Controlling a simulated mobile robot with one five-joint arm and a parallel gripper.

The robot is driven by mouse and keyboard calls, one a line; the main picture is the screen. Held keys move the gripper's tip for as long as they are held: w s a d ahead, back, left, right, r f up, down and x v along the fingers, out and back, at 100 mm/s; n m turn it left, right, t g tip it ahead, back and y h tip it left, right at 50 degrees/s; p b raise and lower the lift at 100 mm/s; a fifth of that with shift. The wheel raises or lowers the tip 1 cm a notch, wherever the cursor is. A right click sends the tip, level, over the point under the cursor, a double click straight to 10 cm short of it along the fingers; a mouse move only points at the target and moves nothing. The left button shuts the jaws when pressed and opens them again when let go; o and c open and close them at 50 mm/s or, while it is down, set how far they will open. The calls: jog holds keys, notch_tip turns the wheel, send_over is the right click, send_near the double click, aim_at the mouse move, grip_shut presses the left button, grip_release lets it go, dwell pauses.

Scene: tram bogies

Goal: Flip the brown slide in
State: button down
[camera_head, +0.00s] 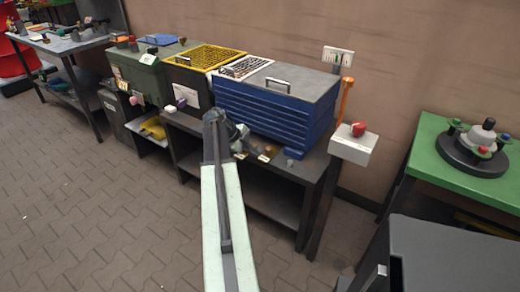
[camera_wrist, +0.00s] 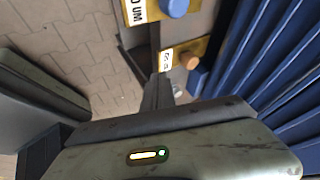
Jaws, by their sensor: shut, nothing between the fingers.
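The brown slide (camera_wrist: 190,62) shows in the wrist view as a round brown knob on a yellow plate with a white label, beside the blue ribbed cabinet. In the head view a small brown knob (camera_head: 269,150) shows on the bench's front edge. My gripper (camera_head: 240,150) is at that edge, just left of the knob. In the wrist view my gripper (camera_wrist: 159,90) is shut and empty, with its narrow dark end close to the plate's label. I cannot tell whether it touches the plate.
A similar plate with a blue knob (camera_wrist: 174,8) is at the top of the wrist view. The blue cabinet (camera_head: 270,110) stands behind the knobs. A white box with a red button (camera_head: 357,129) is to the right, and a green table (camera_head: 460,170) is farther right.

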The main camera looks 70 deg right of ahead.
jog(key=p+v, duration=0.4)
jog(key=v, duration=0.3)
jog(key=shift+r, duration=0.3)
jog(key=shift+w+a, duration=0.1)
